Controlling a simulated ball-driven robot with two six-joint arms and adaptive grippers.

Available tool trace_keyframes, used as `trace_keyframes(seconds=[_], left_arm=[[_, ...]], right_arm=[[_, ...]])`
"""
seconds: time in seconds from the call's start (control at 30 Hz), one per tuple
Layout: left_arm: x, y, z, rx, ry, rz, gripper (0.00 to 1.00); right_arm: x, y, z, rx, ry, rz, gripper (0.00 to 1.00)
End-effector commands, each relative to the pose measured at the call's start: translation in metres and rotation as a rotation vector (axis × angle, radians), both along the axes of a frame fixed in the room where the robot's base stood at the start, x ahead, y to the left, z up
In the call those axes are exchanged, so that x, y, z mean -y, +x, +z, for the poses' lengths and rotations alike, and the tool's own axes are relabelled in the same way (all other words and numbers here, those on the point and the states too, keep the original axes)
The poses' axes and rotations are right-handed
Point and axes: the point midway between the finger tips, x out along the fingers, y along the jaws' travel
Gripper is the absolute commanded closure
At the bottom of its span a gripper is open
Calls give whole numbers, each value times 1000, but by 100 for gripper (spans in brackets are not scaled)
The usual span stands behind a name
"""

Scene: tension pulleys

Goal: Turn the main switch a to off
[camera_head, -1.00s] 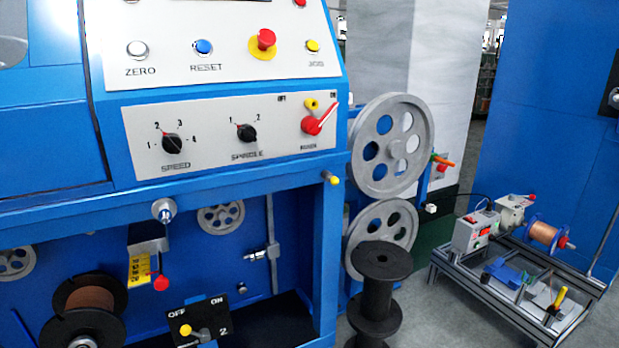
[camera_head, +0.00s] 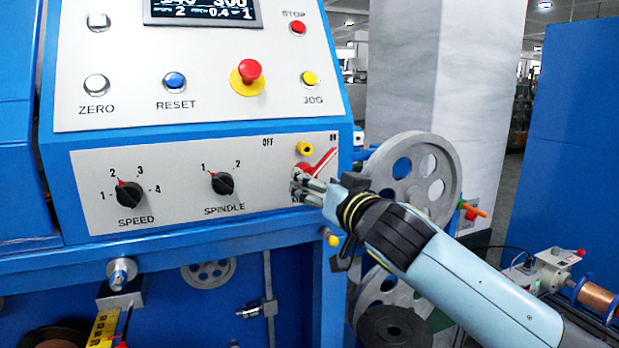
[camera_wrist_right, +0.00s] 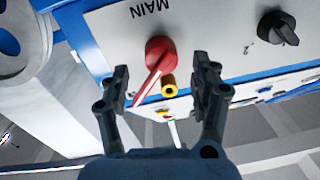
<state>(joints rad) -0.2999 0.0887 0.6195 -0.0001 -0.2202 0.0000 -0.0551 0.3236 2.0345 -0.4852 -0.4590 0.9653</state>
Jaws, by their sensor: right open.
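The main switch (camera_head: 318,166) is a red rotary handle at the right end of the grey panel. Its handle points up and right, toward the ON mark, with OFF printed to its upper left. In the right wrist view the red switch (camera_wrist_right: 158,58) sits under the word MAIN, between the fingers. My right gripper (camera_head: 300,184) reaches in from the right and is at the switch in the head view, hiding part of it. In the wrist view the right gripper (camera_wrist_right: 162,84) is open, with a finger on either side of the handle. My left gripper is not in view.
A yellow part (camera_head: 304,149) sits just above the switch. The spindle knob (camera_head: 223,184) and speed knob (camera_head: 130,195) are to its left. The red emergency button (camera_head: 249,75) is above. A grey pulley wheel (camera_head: 415,178) stands to the right, behind my arm.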

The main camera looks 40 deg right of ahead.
Motion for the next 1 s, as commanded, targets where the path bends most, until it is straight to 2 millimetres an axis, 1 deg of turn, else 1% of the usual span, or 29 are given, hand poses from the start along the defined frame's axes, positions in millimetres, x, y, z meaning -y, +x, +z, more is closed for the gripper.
trace_keyframes(seconds=[0.03, 0.1, 0.23, 0.37, 0.6, 1.0], left_arm=[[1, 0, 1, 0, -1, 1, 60], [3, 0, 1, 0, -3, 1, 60], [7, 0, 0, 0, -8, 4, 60], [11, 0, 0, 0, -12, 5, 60], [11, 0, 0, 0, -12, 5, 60], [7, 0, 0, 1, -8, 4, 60]], right_arm=[[2, 10, 1, 1, 1, -1, 36], [4, 21, 0, 0, 1, -1, 36], [6, 34, 0, 0, 0, 0, 36], [7, 40, 0, -1, 1, 1, 36], [7, 40, -1, -1, 0, 0, 36], [7, 40, -1, -1, 0, 0, 89]])
